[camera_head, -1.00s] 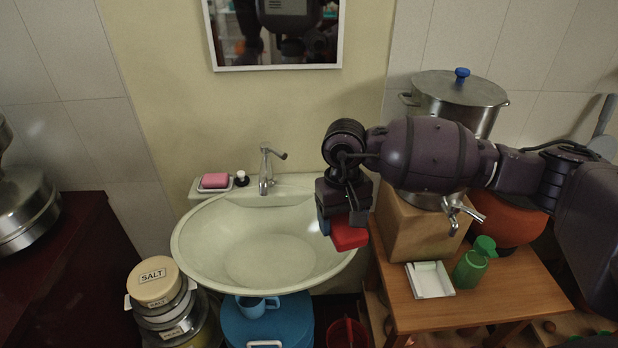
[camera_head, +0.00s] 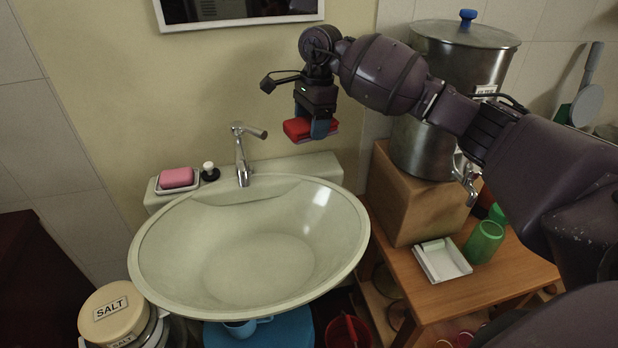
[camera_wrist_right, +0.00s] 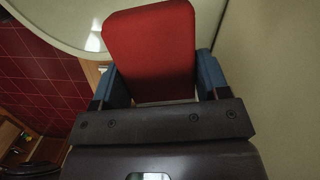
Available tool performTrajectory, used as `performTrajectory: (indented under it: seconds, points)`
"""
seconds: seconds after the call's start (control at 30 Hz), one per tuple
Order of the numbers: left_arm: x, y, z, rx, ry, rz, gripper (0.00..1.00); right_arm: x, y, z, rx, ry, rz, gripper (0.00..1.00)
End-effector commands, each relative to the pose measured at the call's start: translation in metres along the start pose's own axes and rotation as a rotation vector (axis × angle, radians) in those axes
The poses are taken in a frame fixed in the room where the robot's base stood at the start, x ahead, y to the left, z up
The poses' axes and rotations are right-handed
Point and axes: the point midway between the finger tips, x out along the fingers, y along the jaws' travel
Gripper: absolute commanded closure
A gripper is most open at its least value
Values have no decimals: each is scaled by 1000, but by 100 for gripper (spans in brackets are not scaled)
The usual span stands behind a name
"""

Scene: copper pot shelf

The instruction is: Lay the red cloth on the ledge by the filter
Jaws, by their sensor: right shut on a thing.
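My right gripper (camera_head: 318,128) is shut on the folded red cloth (camera_head: 298,129), with blue fingers on either side of it. It holds the cloth above the back right of the sink, near the wall. In the right wrist view the red cloth (camera_wrist_right: 150,50) sits between the two fingers. The sink's back ledge (camera_head: 318,166) lies below the cloth, and its right part looks bare. The steel filter (camera_head: 425,145), with a blue-knobbed lid and a tap, stands on a box to the right, partly hidden behind my right arm. My left gripper is not in view.
A pink soap in a dish (camera_head: 178,181), a small dark bottle (camera_head: 209,172) and the faucet (camera_head: 241,155) occupy the ledge's left and middle. A wooden table (camera_head: 490,290) holds the box (camera_head: 415,205), a white tray (camera_head: 442,262) and a green cup (camera_head: 484,242). A mirror hangs above.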

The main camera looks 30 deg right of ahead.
Motion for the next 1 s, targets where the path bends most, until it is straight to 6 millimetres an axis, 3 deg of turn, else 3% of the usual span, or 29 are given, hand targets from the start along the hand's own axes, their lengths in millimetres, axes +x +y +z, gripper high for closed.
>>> performTrajectory:
  seconds: [0.03, 0.1, 0.43, 0.7, 1.0]
  points:
    - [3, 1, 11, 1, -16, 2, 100, 10, -6, -6, 58, 0, -3, 57]
    - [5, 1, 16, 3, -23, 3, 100, 11, -12, -12, 128, 0, -13, 57]
    - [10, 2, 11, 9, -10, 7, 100, 20, -20, -21, 240, -2, -33, 57]
    - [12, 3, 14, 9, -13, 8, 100, 63, -20, -27, 238, -2, -32, 57]
    - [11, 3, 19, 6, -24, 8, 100, 91, -20, -30, 238, -2, -31, 57]
